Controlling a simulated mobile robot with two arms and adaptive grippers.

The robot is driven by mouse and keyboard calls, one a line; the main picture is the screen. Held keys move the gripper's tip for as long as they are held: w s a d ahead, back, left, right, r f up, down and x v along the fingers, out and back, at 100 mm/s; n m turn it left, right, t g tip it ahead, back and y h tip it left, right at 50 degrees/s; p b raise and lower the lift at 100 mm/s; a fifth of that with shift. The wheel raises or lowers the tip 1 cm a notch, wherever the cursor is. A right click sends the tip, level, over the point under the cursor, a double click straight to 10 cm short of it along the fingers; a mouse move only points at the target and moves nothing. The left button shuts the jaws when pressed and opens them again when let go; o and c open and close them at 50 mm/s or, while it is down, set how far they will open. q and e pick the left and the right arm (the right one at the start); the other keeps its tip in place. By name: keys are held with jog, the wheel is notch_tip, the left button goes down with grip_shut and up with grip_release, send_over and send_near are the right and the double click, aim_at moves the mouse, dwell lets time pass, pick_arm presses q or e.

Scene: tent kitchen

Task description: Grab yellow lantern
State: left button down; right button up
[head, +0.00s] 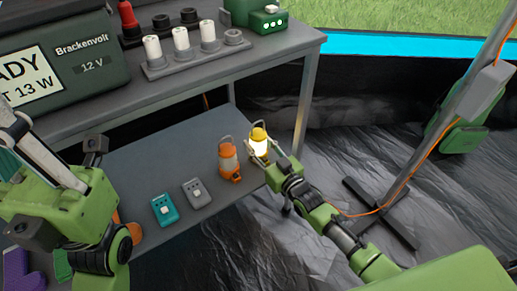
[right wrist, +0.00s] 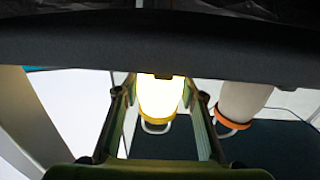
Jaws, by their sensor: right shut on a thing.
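The yellow lantern (head: 259,139) is lit and stands at the right end of the lower shelf (head: 150,165) in the head view. My right gripper (head: 266,157) reaches it from the front right and is shut on it. In the right wrist view the glowing lantern (right wrist: 158,97) shows between the two fingers (right wrist: 160,120), with its wire handle below. Whether its base still touches the shelf is hidden.
An orange lantern (head: 229,160) stands close to the left of the yellow one. A grey device (head: 197,193) and a teal device (head: 164,209) lie farther left. The upper table (head: 270,52) overhangs behind. A pole (head: 440,120) with an orange cable stands at right.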

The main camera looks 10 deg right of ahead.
jog(key=shift+r, duration=0.25)
